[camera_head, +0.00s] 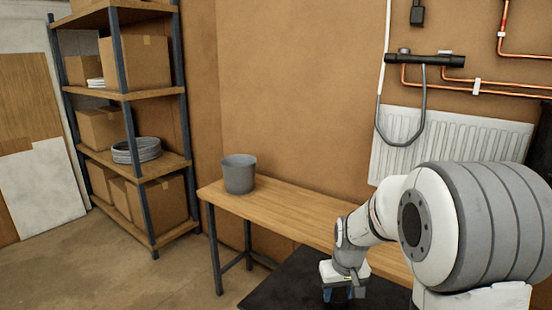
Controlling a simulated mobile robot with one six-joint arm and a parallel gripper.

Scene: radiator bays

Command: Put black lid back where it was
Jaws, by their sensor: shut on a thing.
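My gripper (340,294) is at the bottom edge of the picture, pointing down, with blue fingers. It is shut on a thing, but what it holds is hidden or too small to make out. I cannot pick out the black lid for certain in this view. A flat black surface (285,279) lies below and left of my gripper, in front of the bench; I cannot tell whether it is part of my own body.
A wooden bench (290,212) runs along the wall, with a grey bucket (239,174) at its left end. A shelf rack (143,95) with boxes stands at the left. A white radiator (440,140) and copper pipes (500,88) are on the wall. The left floor is clear.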

